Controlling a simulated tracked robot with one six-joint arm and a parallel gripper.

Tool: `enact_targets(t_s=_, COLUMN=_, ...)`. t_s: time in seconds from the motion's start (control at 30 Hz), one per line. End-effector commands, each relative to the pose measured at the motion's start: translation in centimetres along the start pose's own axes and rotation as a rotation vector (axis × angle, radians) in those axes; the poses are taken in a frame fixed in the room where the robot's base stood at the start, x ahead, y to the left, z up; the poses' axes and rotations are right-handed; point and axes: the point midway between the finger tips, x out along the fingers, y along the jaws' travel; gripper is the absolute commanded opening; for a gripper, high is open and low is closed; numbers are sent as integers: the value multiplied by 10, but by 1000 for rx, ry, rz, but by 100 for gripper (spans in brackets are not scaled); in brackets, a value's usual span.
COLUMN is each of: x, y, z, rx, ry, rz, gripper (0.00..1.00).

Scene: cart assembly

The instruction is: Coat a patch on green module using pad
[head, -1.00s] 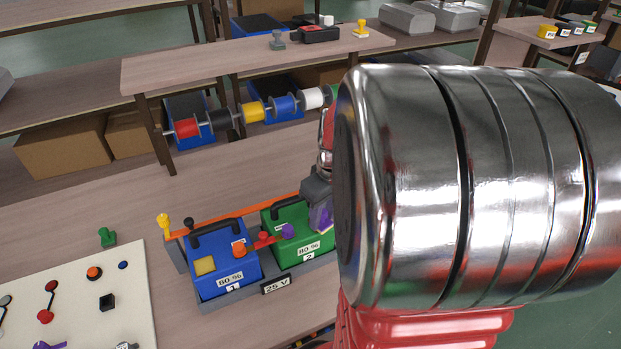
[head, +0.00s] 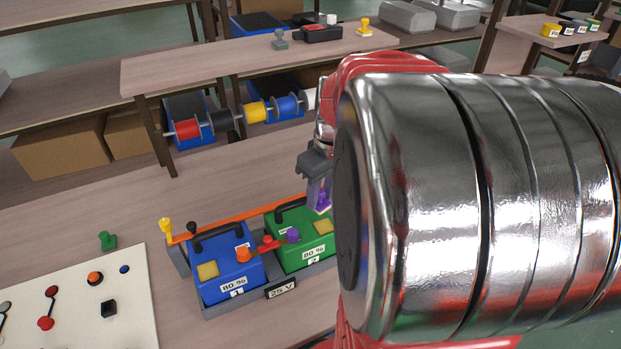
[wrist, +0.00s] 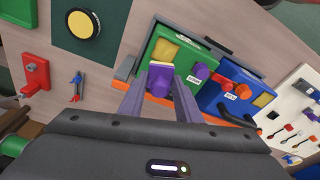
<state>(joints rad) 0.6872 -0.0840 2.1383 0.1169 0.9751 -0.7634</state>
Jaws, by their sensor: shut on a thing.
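The green module (head: 290,255) stands beside the blue module (head: 225,277) in a grey holder, and has a yellow square patch (head: 323,226) on top. My gripper (head: 318,190) is shut on the purple pad (head: 323,203) and holds it just above the patch, apparently apart from it. In the wrist view the purple pad (wrist: 160,80) sits between my two fingers, with a pale edge at its far end. The yellow patch (wrist: 165,50) on the green module (wrist: 150,46) lies just beyond it. My large arm link hides the module's right side in the head view.
A red link with orange and purple knobs (head: 268,243) spans both modules. An orange bar (head: 230,222) runs behind them. A white board (head: 75,300) with small parts lies left. A rack of coloured spools (head: 245,112) stands behind. The bench between is clear.

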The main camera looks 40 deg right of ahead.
Motion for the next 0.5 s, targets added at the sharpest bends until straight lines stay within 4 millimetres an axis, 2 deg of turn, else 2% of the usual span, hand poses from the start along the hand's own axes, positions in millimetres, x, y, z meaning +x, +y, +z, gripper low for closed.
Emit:
enact_targets(t_s=0.3, x=-26, y=-2, z=-6, rx=-7, ry=0, rz=-1, gripper=6)
enact_targets(t_s=0.5, x=-32, y=-3, z=-7, rx=-11, ry=0, rz=-1, gripper=6)
